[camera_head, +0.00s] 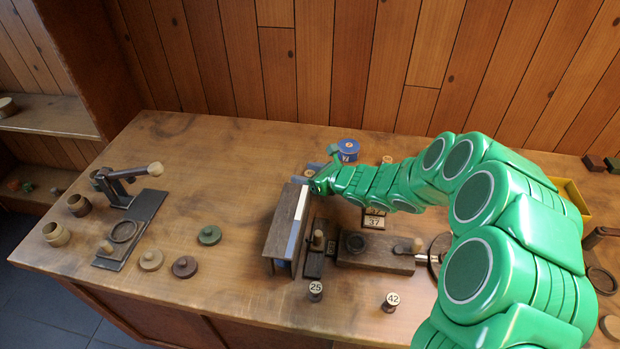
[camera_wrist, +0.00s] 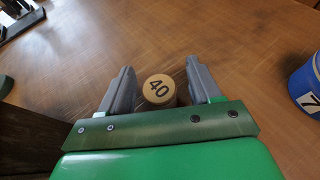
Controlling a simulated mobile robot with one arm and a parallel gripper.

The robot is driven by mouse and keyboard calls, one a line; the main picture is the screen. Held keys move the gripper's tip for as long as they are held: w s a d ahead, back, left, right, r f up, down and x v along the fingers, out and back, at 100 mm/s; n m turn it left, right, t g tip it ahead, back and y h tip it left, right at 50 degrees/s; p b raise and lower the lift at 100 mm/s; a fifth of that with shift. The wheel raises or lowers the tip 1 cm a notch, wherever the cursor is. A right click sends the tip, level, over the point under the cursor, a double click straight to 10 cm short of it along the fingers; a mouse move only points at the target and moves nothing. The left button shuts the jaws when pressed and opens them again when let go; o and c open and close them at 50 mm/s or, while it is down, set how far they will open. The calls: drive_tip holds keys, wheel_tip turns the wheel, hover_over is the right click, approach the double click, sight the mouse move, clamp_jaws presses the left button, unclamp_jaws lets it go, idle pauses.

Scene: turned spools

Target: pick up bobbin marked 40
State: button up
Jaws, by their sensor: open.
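The bobbin marked 40 (camera_wrist: 160,91) is a small light-wood cylinder with a dark number on its top. In the wrist view it stands upright between the two grey fingers of my gripper (camera_wrist: 159,66). The fingers are open, with a visible gap on each side of the bobbin. In the head view I cannot make out this bobbin; the green arm and the wooden rack (camera_head: 282,228) crowd the area around my gripper.
A blue spool marked 7 (camera_head: 348,149) stands close by, at the right edge in the wrist view (camera_wrist: 306,88). Bobbins marked 25 (camera_head: 315,291) and 42 (camera_head: 390,302) stand near the front edge.

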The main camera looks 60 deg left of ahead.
drive_tip(key=shift+a+f, duration=0.15)
drive_tip(key=shift+a, duration=0.2)
drive_tip(key=shift+c, duration=0.4)
drive_tip(key=c, duration=0.9)
drive_tip(key=shift+c, duration=0.2)
drive_tip(key=shift+r, duration=0.4)
drive_tip(key=r, duration=0.3)
drive_tip(key=shift+s+d, duration=0.15)
drive_tip(key=shift+d, duration=0.05)
drive_tip(key=s+d+r, duration=0.5)
drive_tip(key=d+r, duration=0.4)
drive_tip(key=d, duration=0.3)
drive_tip(key=shift+s+d+r, duration=0.15)
drive_tip(key=shift+s, duration=0.25)
